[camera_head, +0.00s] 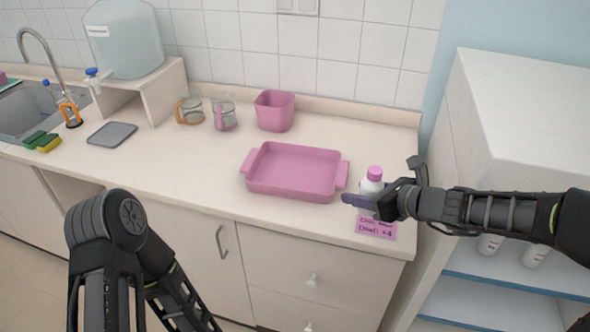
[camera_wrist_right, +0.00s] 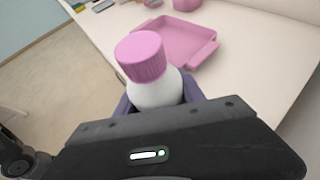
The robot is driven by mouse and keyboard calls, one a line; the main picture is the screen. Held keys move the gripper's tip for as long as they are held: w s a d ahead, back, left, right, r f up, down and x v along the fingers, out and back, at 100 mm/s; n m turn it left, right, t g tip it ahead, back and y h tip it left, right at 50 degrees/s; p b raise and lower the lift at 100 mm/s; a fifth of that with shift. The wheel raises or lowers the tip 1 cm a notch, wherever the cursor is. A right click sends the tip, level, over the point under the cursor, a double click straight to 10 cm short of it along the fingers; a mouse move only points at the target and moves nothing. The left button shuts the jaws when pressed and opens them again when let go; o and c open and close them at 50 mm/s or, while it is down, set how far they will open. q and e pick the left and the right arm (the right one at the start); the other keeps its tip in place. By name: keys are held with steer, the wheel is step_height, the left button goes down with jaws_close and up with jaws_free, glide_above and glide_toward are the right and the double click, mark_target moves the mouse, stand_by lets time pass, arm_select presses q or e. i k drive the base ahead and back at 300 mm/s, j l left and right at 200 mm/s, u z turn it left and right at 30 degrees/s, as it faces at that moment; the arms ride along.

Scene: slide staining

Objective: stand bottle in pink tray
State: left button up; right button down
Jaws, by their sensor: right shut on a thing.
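A white bottle with a pink cap (camera_head: 374,174) stands upright at the right end of the counter, just right of the pink tray. My right gripper (camera_head: 362,200) is shut on the bottle. In the right wrist view the bottle (camera_wrist_right: 153,90) sits between the purple fingers, cap towards the camera. I cannot tell whether its base touches the counter. The pink tray (camera_head: 248,176) is empty, with a handle at each end; it also shows in the right wrist view (camera_wrist_right: 205,52). My left arm shows at the lower left, but its gripper is out of view.
A pink note (camera_head: 376,229) lies at the counter's front edge below the bottle. A pink tub (camera_head: 275,111) and two glass jars (camera_head: 190,109) stand behind the tray. A white shelf unit (camera_head: 520,120) rises at the right.

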mark_target(295, 175)
steer(key=i+j, duration=0.8)
steer(key=j, duration=0.15)
